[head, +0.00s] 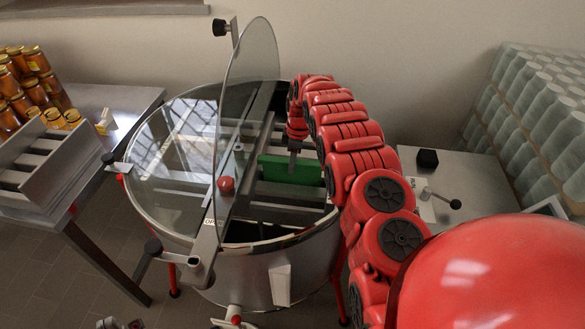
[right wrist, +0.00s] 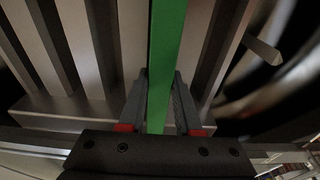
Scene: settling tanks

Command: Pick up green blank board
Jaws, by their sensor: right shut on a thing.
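The green blank board (head: 290,168) is inside the round metal tank (head: 262,262), among the grey bars of its inner rack. My right gripper (head: 294,150) reaches down into the tank from the right and is at the board's upper edge. In the right wrist view the green board (right wrist: 166,60) runs as a narrow strip between the two dark fingers of my right gripper (right wrist: 160,105), which is shut on it. The board's lower part is hidden in the tank.
A clear lid (head: 250,90) stands raised over the tank, close left of my right arm; another clear panel (head: 170,145) covers the left side. A table with honey jars (head: 35,62) and a grey slotted box (head: 38,160) is left. Stacked glass jars (head: 540,105) stand right.

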